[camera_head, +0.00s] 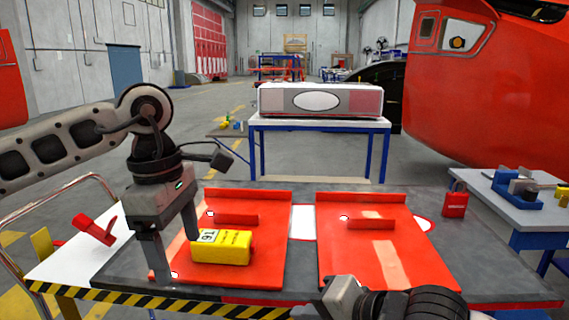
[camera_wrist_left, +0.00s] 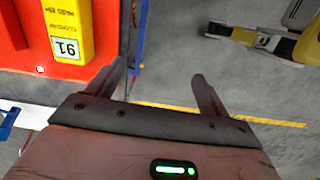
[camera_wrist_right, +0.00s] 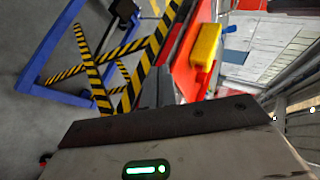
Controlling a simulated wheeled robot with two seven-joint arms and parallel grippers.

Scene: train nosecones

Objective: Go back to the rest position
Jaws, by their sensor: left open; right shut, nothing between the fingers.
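My left gripper (camera_head: 177,256) points down over the left edge of the left red tray (camera_head: 216,279) in the head view. It is open and empty, and its two fingers stand wide apart in the left wrist view (camera_wrist_left: 159,80). My right gripper (camera_head: 335,298) is low at the front edge of the table in the head view, partly cut off. It is shut and empty.
A right red tray (camera_head: 345,270) lies empty on the grey table (camera_head: 470,268). A red padlock-shaped piece (camera_head: 454,204) stands at the right. A striped edge (camera_head: 140,299) runs along the front. A side table (camera_head: 500,207) holds a blue vise. A white-grey nosecone box (camera_head: 320,100) stands behind.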

